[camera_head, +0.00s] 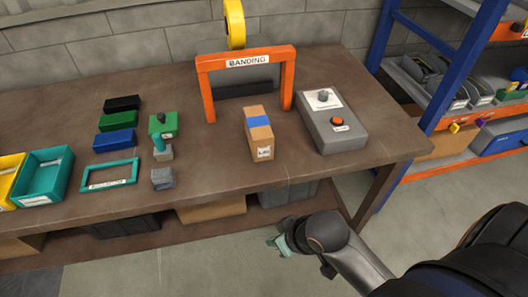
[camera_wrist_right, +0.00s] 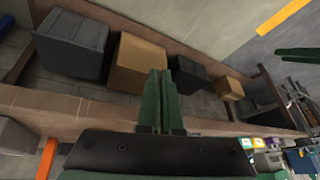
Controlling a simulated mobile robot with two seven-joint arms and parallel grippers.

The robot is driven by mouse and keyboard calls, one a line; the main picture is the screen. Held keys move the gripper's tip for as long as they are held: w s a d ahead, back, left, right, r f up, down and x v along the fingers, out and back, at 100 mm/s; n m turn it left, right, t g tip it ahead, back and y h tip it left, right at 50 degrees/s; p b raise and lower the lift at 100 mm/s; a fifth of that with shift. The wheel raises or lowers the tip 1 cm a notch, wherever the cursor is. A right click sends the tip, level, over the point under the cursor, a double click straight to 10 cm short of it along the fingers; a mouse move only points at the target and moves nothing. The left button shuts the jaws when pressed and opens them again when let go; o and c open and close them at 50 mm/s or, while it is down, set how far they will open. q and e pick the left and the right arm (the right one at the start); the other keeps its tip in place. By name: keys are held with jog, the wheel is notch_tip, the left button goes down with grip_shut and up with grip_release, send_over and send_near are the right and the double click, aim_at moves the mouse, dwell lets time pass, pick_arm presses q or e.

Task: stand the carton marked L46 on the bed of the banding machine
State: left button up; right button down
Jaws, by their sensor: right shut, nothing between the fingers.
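A brown carton (camera_head: 261,139) with a blue band across its top stands on the bench in front of the orange arch. A small white label is on its front face; its print is too small to read surely. The banding machine (camera_head: 204,85) is an orange arch marked BANDING, with a yellow reel on top and a dark strip (camera_head: 243,89) low behind its opening. My right gripper (camera_head: 277,243) is off the bench's front edge, below and apart from the carton. Its green fingers (camera_wrist_right: 160,100) are together and empty in the wrist view. My left gripper is not in view.
A grey control box (camera_head: 335,125) with a red button stands right of the arch. Colored bins (camera_head: 47,177), blocks and a teal frame (camera_head: 110,176) are on the left. Boxes (camera_wrist_right: 138,66) sit on the shelf under the bench. A blue and orange rack (camera_head: 450,70) stands right.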

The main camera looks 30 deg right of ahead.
aim_at(258, 133)
jog(key=w+a+r+y, duration=0.1)
jog(key=w+a+r, duration=0.3)
jog(key=w+r, duration=0.1)
jog(key=w+d+r+m+g+h, duration=0.2)
jog(key=w+d+r+m+h, duration=0.25)
jog(key=w+d+r, duration=0.45)
jog(key=shift+m+y, duration=0.25)
jog(key=shift+y, duration=0.1)
jog(key=x, duration=0.6)
jog(key=d+b+x, duration=0.1)
jog(key=x, duration=0.1)
jog(key=shift+s+f, duration=0.1)
jog(key=shift+f, duration=0.3)
jog(key=w, duration=0.3)
jog(key=shift+d+f, duration=0.25)
jog(key=shift+d, duration=0.1)
jog(key=shift+w+d, duration=0.15)
jog(key=shift+w, duration=0.45)
